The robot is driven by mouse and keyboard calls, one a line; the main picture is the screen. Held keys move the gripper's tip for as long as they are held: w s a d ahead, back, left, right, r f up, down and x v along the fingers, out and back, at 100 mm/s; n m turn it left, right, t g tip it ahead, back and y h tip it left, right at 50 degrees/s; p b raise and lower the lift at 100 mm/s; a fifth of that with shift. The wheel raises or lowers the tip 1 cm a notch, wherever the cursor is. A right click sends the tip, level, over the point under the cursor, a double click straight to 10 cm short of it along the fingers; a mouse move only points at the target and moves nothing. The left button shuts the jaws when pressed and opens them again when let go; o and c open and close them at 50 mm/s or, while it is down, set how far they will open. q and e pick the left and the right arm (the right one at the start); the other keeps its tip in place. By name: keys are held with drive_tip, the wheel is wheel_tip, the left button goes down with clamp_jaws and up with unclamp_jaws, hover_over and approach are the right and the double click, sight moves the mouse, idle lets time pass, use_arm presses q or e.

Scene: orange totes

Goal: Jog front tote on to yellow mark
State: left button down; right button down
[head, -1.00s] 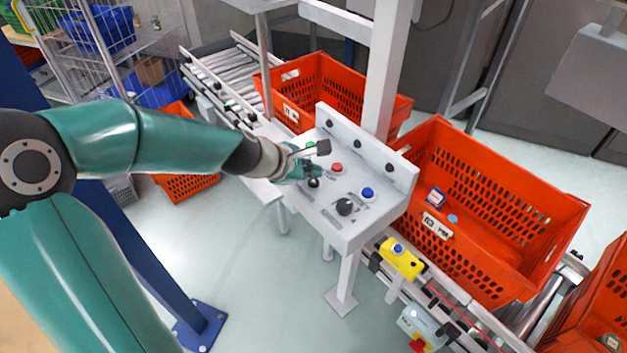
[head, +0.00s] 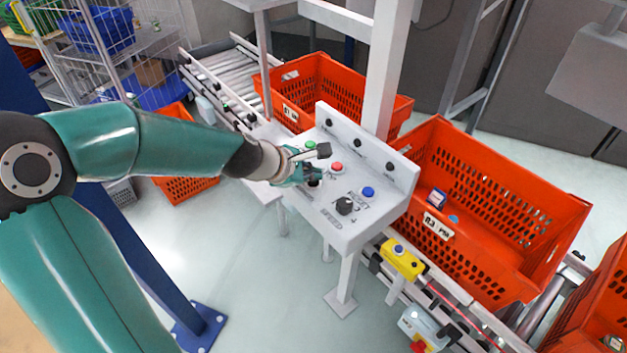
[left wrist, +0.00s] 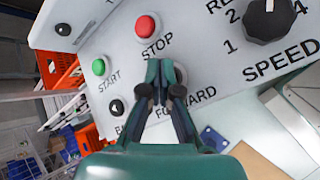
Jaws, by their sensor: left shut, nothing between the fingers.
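My left gripper (head: 314,176) is shut and empty, low over the white control panel (head: 330,223). In the left wrist view its fingertips (left wrist: 160,70) are between the red STOP button (left wrist: 148,26) and the FORWARD label. They partly cover the control behind them; I cannot tell whether they touch it. An orange tote (head: 530,196) with a white label and small items inside stands on the conveyor right of the panel. A second orange tote (head: 350,78) is behind the panel, and part of another (head: 601,300) shows at bottom right. I see no clear yellow mark. My right gripper is out of view.
The panel also carries a green START button (left wrist: 99,67), a blue button (head: 368,192) and a black SPEED knob (head: 345,206). A yellow box (head: 401,259) with a blue button is beside the conveyor. A blue post (head: 150,265) stands left, with open floor between.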

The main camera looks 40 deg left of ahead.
sight(311, 183)
use_arm(q)
drive_tip(key=shift+f, duration=0.25)
idle(0.5)
drive_tip(key=shift+r+p, duration=0.65)
drive_tip(key=shift+r, duration=0.25)
wheel_tip(311, 183, up, 5)
drive_tip(key=p, duration=0.5)
idle(0.6)
